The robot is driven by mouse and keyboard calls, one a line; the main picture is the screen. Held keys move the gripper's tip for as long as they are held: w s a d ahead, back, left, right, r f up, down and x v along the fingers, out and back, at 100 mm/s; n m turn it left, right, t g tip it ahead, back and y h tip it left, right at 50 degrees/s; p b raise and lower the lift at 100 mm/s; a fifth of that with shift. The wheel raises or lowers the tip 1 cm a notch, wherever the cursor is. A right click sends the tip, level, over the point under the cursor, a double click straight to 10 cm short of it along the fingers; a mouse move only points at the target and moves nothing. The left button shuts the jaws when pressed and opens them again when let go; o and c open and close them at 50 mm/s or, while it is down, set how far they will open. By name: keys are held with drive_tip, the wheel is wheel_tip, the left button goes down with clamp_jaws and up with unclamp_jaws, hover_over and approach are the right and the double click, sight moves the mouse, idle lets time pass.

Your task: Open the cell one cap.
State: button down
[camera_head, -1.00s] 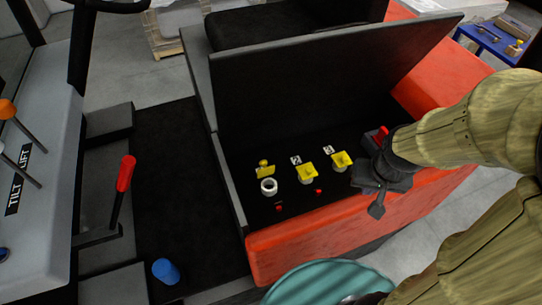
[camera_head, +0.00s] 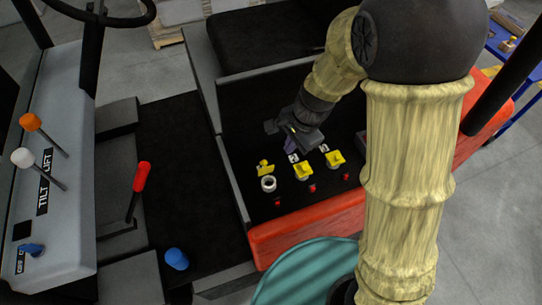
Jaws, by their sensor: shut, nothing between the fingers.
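Three battery fillers stand in a row in the open black compartment. The left one shows a white round neck (camera_head: 268,184) with its yellow cap (camera_head: 265,168) flipped up behind it. The middle yellow cap (camera_head: 303,171) and the right yellow cap (camera_head: 335,159) sit over their fillers. Which one is cell one I cannot read from the small tags. My gripper (camera_head: 284,133) is dark, shut and empty. In the picture it is above and behind the left and middle caps, apart from them, in front of the raised black lid (camera_head: 240,110).
Small red parts (camera_head: 312,188) lie in front of the fillers. The red truck body (camera_head: 300,235) edges the compartment. A teal round drum (camera_head: 300,275) stands in front. Levers and a red handle (camera_head: 142,176) are at left. My arm hides the compartment's right part.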

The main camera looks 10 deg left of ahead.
drive_tip(key=shift+f, duration=0.1)
drive_tip(key=b, duration=0.2)
approach(271, 166)
drive_tip(key=d+x, duration=0.1)
drive_tip(key=x, duration=0.4)
drive_tip(key=shift+w+a+f+p, duration=0.15)
drive_tip(key=shift+a+f+p, duration=0.4)
drive_tip(key=shift+a+p, duration=0.3)
drive_tip(key=shift+w+a+f, duration=0.15)
drive_tip(key=shift+a+f, duration=0.05)
drive_tip(key=shift+a, duration=0.1)
drive_tip(key=shift+w+a+p, duration=0.35)
drive_tip(key=shift+w+p, duration=0.25)
